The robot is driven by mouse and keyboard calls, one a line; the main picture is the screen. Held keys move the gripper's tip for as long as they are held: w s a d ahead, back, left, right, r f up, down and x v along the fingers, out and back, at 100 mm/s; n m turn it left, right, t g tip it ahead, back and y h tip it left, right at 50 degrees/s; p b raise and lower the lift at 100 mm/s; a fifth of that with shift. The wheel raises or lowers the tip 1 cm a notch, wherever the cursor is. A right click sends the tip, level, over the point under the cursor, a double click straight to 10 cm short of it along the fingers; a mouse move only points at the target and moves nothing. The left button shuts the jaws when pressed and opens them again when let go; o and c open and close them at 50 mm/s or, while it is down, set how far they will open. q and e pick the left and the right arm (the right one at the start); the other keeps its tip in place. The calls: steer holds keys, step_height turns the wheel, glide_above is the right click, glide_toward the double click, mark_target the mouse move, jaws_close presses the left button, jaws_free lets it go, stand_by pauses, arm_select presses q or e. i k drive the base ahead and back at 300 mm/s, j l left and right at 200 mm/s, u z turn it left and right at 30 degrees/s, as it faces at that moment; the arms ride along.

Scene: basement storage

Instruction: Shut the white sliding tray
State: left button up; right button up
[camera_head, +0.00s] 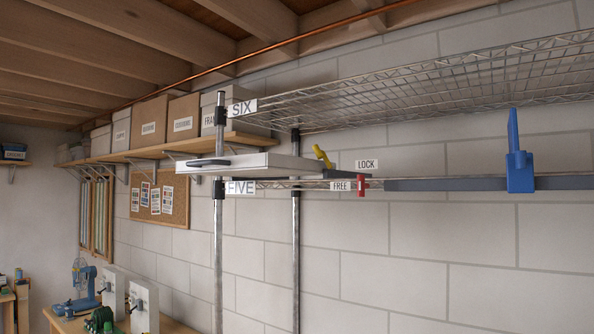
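The white sliding tray (255,163) sits at the shelf level labelled FIVE. Its left end sticks out past the front metal post, and a dark handle (210,163) is on that end. Its right end reaches a dark grey part near a yellow piece (323,157). A small red tab (361,186) is on the rail beside the FREE label (341,185), below the LOCK label (367,164). Neither of my grippers shows in the head view.
A wire shelf labelled SIX (420,85) hangs above the tray. A blue upright piece (519,160) stands at the grey rail (430,184) on the right. Metal posts (296,235) carry the shelves. Boxes (183,118) line a wooden shelf behind. A workbench is at lower left.

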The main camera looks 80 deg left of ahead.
mark_target(264, 165)
steer(key=u, duration=3.15)
